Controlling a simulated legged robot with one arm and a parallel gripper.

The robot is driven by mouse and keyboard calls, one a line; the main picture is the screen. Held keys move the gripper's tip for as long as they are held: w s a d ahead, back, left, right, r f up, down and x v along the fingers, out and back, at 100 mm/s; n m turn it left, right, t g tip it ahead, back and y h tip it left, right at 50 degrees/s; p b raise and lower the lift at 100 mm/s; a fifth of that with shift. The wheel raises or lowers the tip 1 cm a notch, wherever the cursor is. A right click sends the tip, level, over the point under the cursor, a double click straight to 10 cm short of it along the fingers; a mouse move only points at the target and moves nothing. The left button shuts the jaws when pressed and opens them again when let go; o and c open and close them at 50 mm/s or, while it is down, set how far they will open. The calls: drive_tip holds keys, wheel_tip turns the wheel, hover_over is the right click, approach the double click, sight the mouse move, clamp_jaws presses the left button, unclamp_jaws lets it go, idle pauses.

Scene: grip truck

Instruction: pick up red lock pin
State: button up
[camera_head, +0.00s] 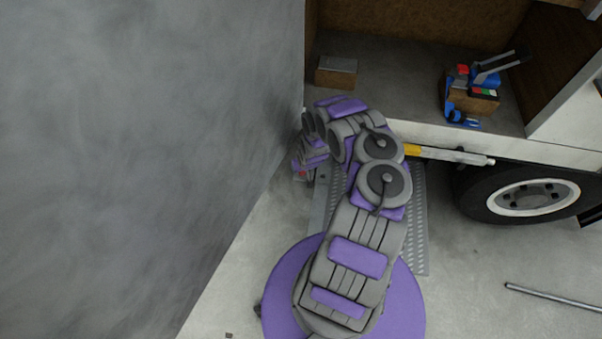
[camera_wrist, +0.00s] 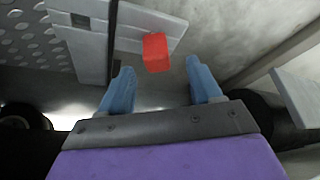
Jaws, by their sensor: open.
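The red lock pin (camera_wrist: 156,52) shows in the wrist view as a small red block on a light grey metal part (camera_wrist: 128,30). My gripper (camera_wrist: 160,85) is open, with its two blue fingers apart. The pin lies ahead of the fingertips and between their lines, a little nearer the left finger. The fingers do not appear to touch it. In the head view a small red spot (camera_head: 302,174) shows beside my wrist, by the grey wall; my arm hides most of that area.
A truck bed (camera_head: 400,95) holds a brown box (camera_head: 336,72) and a crate with blue and red tools (camera_head: 474,95). A perforated metal ramp (camera_head: 419,230) lies beneath my arm. A grey wall (camera_head: 130,130) fills the left. A wheel (camera_head: 530,195) and a metal rod (camera_head: 553,297) are at right.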

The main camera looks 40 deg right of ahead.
sight(302, 173)
drive_tip(key=b+x, duration=0.1)
drive_tip(key=x, duration=0.1)
drive_tip(key=b+x, duration=0.2)
drive_tip(key=shift+d+f, duration=0.25)
drive_tip(key=shift+d, duration=0.05)
drive_tip(key=shift+w+f, duration=0.15)
drive_tip(key=shift+f, duration=0.05)
drive_tip(key=shift+a, duration=0.1)
drive_tip(key=shift+r, duration=0.1)
drive_tip(key=shift+c, duration=0.3)
